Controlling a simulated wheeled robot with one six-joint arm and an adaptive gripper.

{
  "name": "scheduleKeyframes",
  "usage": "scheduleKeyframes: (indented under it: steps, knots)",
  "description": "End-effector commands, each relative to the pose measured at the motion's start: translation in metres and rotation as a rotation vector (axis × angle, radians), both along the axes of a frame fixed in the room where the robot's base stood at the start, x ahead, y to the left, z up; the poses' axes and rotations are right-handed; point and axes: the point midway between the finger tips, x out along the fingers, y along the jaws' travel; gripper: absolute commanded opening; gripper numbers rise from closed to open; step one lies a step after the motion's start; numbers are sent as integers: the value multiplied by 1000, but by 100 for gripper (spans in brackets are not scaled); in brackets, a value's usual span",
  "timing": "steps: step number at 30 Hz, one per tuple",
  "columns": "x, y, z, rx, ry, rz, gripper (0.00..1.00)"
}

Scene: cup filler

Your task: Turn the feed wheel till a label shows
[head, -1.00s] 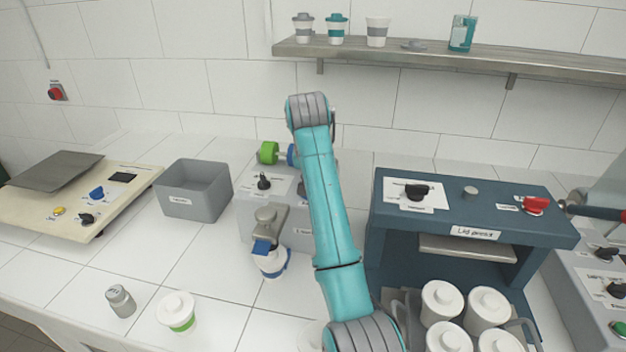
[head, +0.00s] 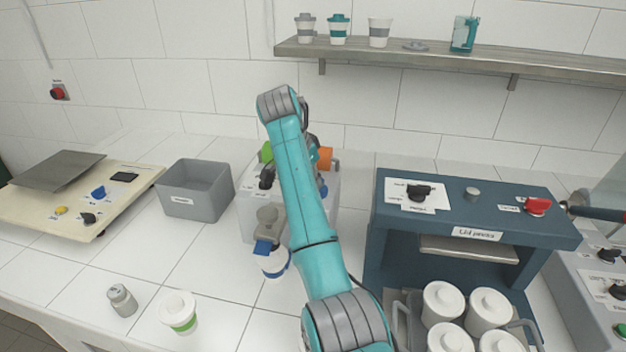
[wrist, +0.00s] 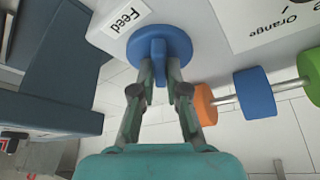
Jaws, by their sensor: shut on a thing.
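The feed wheel (wrist: 178,36) is a blue disc with a raised grip bar, beside a "Feed" sign (wrist: 125,18) in the wrist view. My gripper (wrist: 160,70) is shut on the bar, one finger on each side. The wheel sits on the grey label machine (head: 247,215); in the head view my arm mostly hides that spot. At the machine's front, a small blue flap (head: 262,248) sticks out by a white cup with a blue band (head: 275,265). I cannot tell whether the flap is a label.
Green (wrist: 311,75), blue (wrist: 254,93) and orange (wrist: 204,104) rolls sit on a rod close to my gripper. A black selector knob (head: 267,178) is left of my arm. The dark blue lid press (head: 470,205) stands to the right, a grey bin (head: 195,190) to the left.

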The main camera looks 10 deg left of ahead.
Motion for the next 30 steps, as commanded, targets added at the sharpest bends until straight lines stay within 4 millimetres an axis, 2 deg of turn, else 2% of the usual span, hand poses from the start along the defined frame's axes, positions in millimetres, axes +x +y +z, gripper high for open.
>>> scheduleKeyframes:
  steps: [17, 18, 21, 30]
  knots:
    - [0, 1, 0, 1, 0, -33, 0]
    - [0, 1, 0, 1, 1, -32, 18]
    - [0, 1, 0, 1, 1, -32, 39]
    - [0, 0, 0, 1, 1, -34, 39]
